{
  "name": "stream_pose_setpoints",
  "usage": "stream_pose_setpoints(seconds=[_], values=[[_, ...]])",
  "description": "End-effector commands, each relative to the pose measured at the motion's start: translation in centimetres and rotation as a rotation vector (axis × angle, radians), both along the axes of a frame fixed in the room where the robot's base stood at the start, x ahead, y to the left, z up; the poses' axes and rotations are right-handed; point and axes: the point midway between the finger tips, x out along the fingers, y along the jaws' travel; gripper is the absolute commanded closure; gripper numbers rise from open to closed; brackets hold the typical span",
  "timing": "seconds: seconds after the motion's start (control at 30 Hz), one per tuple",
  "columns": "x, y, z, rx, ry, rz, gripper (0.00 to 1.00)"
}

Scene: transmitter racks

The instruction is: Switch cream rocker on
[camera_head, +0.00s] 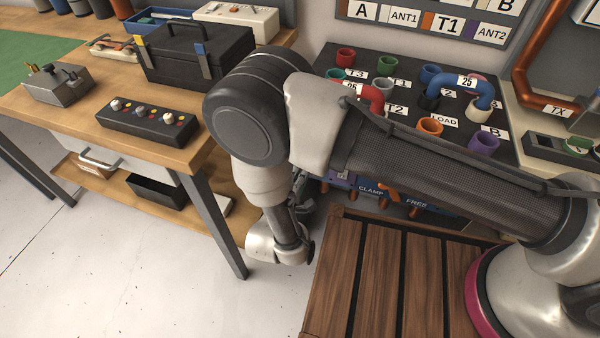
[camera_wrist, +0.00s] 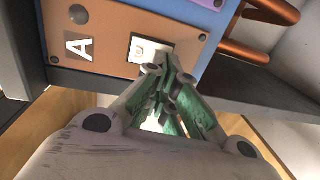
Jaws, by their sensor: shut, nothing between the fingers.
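In the wrist view, a cream-white rocker (camera_wrist: 149,48) sits on a copper-brown panel (camera_wrist: 110,22) beside a white "A" label (camera_wrist: 79,45). It has a small mark on its face; I cannot tell which way it is tilted. My gripper (camera_wrist: 165,66) is shut and empty, its green-padded fingers pointing at the rocker. The fingertips overlap the rocker's lower right edge in the picture; I cannot tell if they touch it. In the head view my arm hides the rocker, and the gripper is mostly hidden behind the wrist.
A dark shelf edge (camera_wrist: 270,88) runs below the panel, and copper pipes (camera_wrist: 262,35) stand to its right. In the head view, a wooden workbench (camera_head: 65,105) is at left, a black sloped panel with colored sockets (camera_head: 470,150) behind my arm, and a slatted wooden surface (camera_head: 385,280) in front.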

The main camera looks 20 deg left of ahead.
Motion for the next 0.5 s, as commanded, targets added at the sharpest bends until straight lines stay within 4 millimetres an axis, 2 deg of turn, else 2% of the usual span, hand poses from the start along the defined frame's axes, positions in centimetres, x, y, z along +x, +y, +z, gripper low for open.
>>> stream_pose_setpoints(seconds=[0.2,0.3,0.5], values=[[0.02,0.0,-0.01,0.0,0.0,0.0,1.0],[0.76,-0.15,-0.32,0.0,0.0,-0.003,1.0],[0.55,-0.05,-0.24,0.0,0.0,0.0,1.0]])
